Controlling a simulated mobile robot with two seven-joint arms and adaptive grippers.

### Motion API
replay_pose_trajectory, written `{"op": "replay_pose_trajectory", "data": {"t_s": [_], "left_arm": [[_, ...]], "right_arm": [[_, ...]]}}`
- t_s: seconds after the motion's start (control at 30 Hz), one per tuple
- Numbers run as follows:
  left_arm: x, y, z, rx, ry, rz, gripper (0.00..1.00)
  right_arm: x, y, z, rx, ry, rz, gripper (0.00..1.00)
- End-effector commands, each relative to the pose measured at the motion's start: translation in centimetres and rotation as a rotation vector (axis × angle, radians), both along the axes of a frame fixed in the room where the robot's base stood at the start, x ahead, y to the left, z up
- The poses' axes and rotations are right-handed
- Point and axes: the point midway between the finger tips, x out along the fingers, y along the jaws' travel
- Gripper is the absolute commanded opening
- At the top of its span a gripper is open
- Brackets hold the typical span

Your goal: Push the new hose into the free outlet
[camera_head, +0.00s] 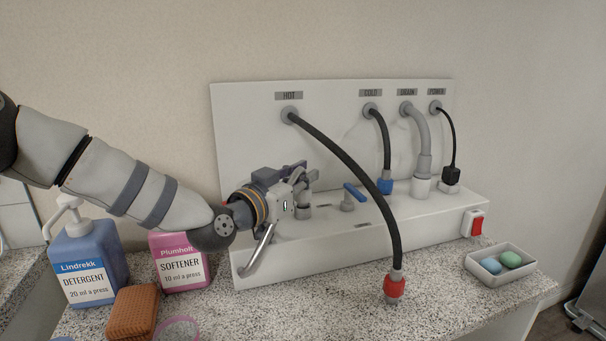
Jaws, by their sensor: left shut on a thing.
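A black hose (347,165) runs from the HOT port (289,115) on the upright white panel. Its red end connector (394,287) hangs free over the front of the white ledge. My left gripper (304,184) is shut at a grey fitting (303,212) at the left of the ledge. It seems to hold the top of this fitting, which the jaws mostly hide. To its right stands a grey fitting with a blue lever (355,192). I cannot tell which opening is the free outlet. My right gripper is not in view.
A blue connector (386,186), grey drain hose (422,145) and black power plug (451,174) sit on the right of the ledge. A red switch (477,227) and soap dish (500,276) are right. Detergent (88,268), softener (182,274) and a brown sponge (132,313) stand left.

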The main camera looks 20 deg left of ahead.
Motion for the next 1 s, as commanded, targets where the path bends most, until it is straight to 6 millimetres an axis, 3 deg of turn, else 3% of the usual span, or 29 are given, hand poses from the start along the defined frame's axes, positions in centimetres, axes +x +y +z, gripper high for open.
{"op": "replay_pose_trajectory", "data": {"t_s": [0.03, 0.07, 0.13, 0.17, 0.5, 0.8, 1.0], "left_arm": [[0.0, 0.0, -0.4, 0.0, 0.004, -0.001, 0.0], [0.0, 0.0, -0.3, 0.001, 0.004, -0.001, 0.19], [0.0, 0.0, -0.4, 0.002, 0.005, -0.001, 0.35], [0.0, 0.0, -0.4, 0.001, 0.005, -0.001, 0.38], [-0.7, 0.2, -0.7, 0.002, 0.012, -0.002, 0.38], [-7.9, 2.6, -0.3, -0.003, 0.006, 0.001, 0.38], [-11.0, 3.6, -0.1, -0.001, 0.0, 0.0, 0.38]], "right_arm": [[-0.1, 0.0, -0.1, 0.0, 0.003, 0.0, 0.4], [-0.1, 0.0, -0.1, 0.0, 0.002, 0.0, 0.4], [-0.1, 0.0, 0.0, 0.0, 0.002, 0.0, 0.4], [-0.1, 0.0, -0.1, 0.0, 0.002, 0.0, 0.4], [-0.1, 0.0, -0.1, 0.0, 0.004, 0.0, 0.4], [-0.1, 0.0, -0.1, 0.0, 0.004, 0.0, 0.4], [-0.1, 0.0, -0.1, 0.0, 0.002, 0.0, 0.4]]}}
